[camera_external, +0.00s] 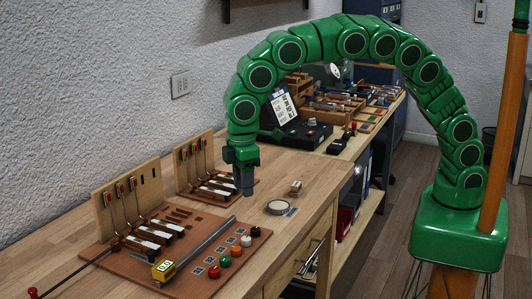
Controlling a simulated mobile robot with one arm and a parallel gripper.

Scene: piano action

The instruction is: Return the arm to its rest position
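My green segmented arm rises from its base at the right, arches over the workbench (285,240) and comes down on its left part. My gripper (245,190) points straight down just above or beside the far piano-action board. It is small and dark here, and I cannot tell whether its fingers are open or shut. I see no thing clearly held in it. Whether the tip touches the board is not clear.
A near piano-action board (125,280) holds hammers, coloured knobs (237,251) and a yellow gauge (164,270). A round dish (279,207) and a small wooden block (296,187) lie right of my gripper. A black device with a clipboard (285,108) stands behind.

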